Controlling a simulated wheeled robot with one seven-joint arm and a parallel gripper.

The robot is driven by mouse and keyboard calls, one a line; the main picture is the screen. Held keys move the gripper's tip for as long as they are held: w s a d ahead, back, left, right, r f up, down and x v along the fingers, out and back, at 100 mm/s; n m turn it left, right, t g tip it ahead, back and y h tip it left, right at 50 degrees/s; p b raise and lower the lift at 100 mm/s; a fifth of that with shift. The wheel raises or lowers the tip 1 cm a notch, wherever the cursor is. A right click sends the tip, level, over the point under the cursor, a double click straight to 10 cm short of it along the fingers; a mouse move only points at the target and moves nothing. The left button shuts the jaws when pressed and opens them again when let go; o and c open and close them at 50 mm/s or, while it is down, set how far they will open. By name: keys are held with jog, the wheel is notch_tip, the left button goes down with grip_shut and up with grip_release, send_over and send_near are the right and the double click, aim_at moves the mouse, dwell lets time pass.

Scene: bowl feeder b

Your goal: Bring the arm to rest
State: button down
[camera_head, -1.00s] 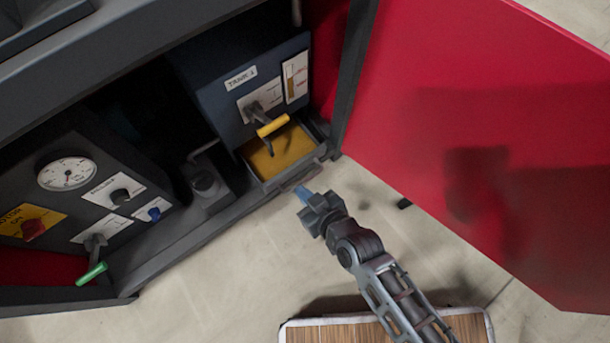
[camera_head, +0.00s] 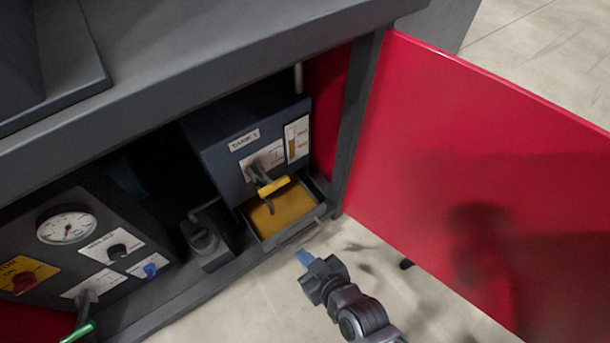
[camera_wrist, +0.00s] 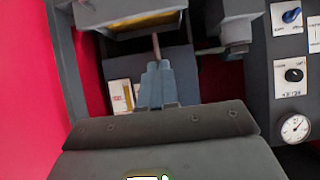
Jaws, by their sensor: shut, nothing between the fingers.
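My gripper (camera_head: 304,258) is out in front of the open cabinet, below and just right of the tray with the yellow-brown bottom. Its blue fingers are together and hold nothing. In the wrist view the closed fingers (camera_wrist: 156,84) point toward the tank unit, and the gripper's body fills the bottom of the picture. Part of my arm shows at the lower middle of the head view.
The open red door (camera_head: 470,170) stands to the right of my gripper. A control panel with a gauge (camera_head: 66,227) is at left. Pale floor lies below.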

jog(key=s+d+r+m+t+h, duration=0.4)
jog(key=s+d+r, duration=1.1)
jog(key=s+d, duration=0.2)
jog(key=s+d+r+m+t+h, duration=0.15)
jog(key=s+r, duration=0.25)
jog(key=r, duration=0.4)
jog(key=s+d+r+m+h, duration=0.1)
jog(key=s+d+r, duration=0.15)
jog(key=r, duration=0.55)
notch_tip(320, 180, up, 28)
jog(key=p, duration=2.7)
jog(key=shift+s+p, duration=0.3)
jog(key=shift+s, duration=0.05)
jog(key=shift+a, duration=0.1)
